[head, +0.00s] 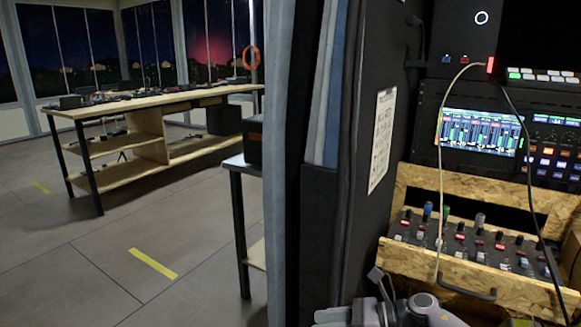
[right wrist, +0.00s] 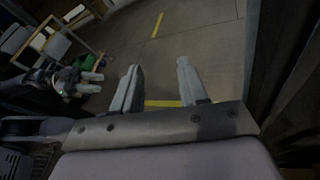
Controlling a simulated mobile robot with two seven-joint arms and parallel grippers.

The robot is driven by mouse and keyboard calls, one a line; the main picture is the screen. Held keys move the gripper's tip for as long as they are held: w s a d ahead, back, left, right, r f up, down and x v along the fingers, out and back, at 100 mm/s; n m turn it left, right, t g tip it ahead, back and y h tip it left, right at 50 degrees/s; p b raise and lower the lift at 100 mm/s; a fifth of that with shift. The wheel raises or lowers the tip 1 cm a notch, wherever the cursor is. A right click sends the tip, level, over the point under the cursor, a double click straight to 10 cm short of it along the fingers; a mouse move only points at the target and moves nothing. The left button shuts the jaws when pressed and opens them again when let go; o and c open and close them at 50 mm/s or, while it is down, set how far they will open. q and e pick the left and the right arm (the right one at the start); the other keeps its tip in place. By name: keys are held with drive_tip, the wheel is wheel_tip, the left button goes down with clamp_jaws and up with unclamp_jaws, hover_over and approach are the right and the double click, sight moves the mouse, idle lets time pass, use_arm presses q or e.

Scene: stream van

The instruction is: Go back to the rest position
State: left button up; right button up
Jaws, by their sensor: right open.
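My right gripper (right wrist: 158,64) is open and empty in the right wrist view. Its two pale fingers stand well apart over the grey floor, with nothing between them. At the left of that view is what looks like my left gripper (right wrist: 92,83), with pale fingertips; it is small and dark, so its opening is unclear. At the bottom of the head view, a grey and purple part of my arm (head: 425,308) shows in front of the wooden equipment rack (head: 470,277). Neither gripper's fingers are clear in the head view.
The rack at right holds a lit screen (head: 480,132), a mixer with knobs (head: 465,245) and hanging cables (head: 440,190). A dark panel (head: 355,230) stands left of it. A long workbench (head: 150,98) is far left. The floor (head: 80,270) between has free room.

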drive_tip(key=s+a+m+t+y, duration=0.2)
drive_tip(key=s+a+m+t, duration=0.15)
drive_tip(key=m+t, duration=0.45)
drive_tip(key=s+d+f+n+h, duration=0.45)
drive_tip(key=s+n, duration=0.25)
drive_tip(key=n, duration=0.4)
drive_tip(key=s+d+f+n+h, duration=0.3)
drive_tip(key=s+d+n+h, duration=0.3)
drive_tip(key=n, duration=0.6)
drive_tip(key=s+d+f+n+h, duration=0.35)
drive_tip(key=s+n, duration=0.35)
drive_tip(key=n, duration=0.4)
wheel_tip(320, 180, up, 9)
drive_tip(key=s+d+p, duration=0.2)
drive_tip(key=p, duration=1.1)
drive_tip(key=shift+s+d+r, duration=0.15)
drive_tip(key=shift+s+d, duration=0.05)
